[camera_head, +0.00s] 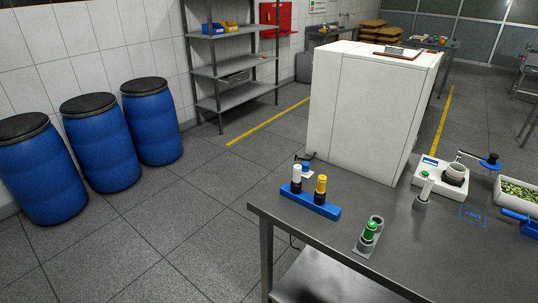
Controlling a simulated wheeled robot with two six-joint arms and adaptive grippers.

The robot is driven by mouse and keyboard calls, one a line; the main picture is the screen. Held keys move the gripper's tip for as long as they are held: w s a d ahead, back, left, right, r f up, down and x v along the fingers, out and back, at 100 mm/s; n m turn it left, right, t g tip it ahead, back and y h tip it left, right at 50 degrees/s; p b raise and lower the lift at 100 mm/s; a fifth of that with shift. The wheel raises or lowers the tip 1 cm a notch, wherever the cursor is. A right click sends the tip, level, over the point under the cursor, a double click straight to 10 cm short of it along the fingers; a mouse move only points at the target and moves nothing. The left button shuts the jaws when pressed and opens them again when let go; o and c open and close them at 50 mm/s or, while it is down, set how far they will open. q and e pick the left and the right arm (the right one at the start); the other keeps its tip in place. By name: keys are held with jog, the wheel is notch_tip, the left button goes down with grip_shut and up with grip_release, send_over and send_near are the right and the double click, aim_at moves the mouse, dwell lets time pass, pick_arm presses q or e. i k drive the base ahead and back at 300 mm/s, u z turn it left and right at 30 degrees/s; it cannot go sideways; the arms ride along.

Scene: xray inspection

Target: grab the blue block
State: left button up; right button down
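A long blue block (309,203) lies near the left edge of the metal table. It looks like a rack. A dark cylinder with a white top (296,175) and one with a yellow top (321,184) stand upright on it. A small white item with a blue top (306,167) stands just behind the block, partly hidden.
The metal table (440,255) also bears a grey holder with a green cylinder (369,232), a white-topped cylinder (424,188), a white device (429,172), and a tray of green pieces (502,188). A large white cabinet (350,110) stands behind. Blue drums (152,125) stand left.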

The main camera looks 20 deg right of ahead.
aim_at(318, 204)
jog(key=z, duration=0.5)
jog(key=k, duration=1.3)
jog(key=z, duration=1.3)
jog(key=i, duration=1.85)
jog(key=u, duration=0.5)
